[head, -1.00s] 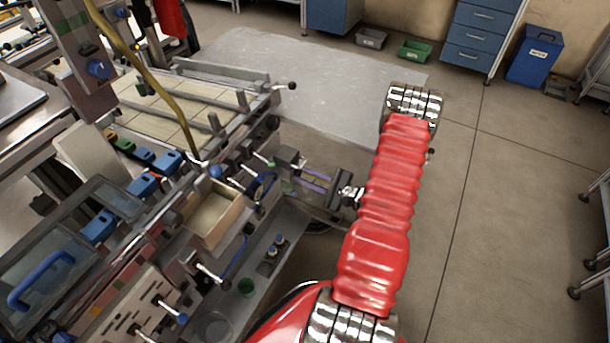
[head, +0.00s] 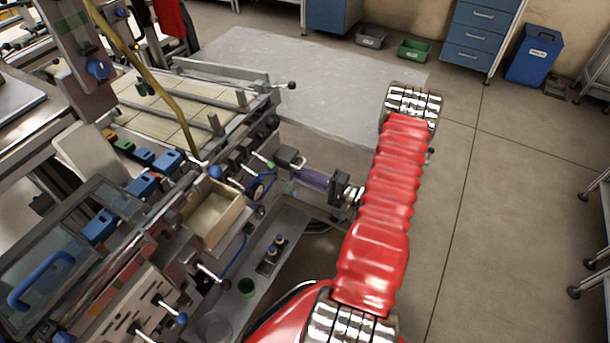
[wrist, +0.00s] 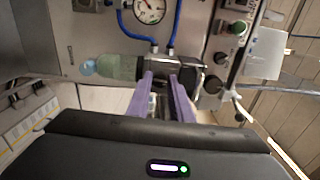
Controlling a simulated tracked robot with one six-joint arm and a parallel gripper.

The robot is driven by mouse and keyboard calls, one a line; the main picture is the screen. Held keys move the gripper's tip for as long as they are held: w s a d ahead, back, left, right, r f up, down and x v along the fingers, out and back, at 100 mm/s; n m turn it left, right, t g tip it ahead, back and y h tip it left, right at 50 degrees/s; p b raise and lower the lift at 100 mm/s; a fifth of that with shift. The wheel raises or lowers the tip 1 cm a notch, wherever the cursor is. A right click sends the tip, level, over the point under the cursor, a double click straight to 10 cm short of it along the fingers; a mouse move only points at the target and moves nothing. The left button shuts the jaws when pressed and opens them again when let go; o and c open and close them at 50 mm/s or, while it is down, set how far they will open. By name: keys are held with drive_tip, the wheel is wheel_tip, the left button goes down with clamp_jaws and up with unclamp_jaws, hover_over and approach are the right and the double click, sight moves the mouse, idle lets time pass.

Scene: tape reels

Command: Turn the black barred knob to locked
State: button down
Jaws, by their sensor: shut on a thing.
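The black barred knob (wrist: 163,66) is a dark shape on the grey machine panel in the wrist view, at the tips of my purple fingers and partly hidden by them. My gripper (wrist: 161,82) is shut on it, one finger on each side. In the head view my gripper (head: 302,172) reaches left from the red-sleeved arm to the machine's side. There the fingers overlap each other, and I cannot make out the knob or read its setting.
In the wrist view a green-tinted clear cylinder (wrist: 117,67) lies just left of the fingertips. A gauge (wrist: 149,10) with blue hoses is above, and a green button (wrist: 237,27) is to the right. Open floor (head: 500,200) lies right of my arm.

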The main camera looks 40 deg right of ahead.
drive_tip(key=shift+s+f, duration=0.1)
drive_tip(key=shift+f, duration=0.1)
idle(0.3)
drive_tip(key=c, duration=1.6)
unclamp_jaws()
drive_tip(key=shift+r, duration=0.1)
drive_tip(key=shift+s, duration=0.1)
drive_tip(key=v, duration=1.3)
drive_tip(key=shift+s, duration=0.3)
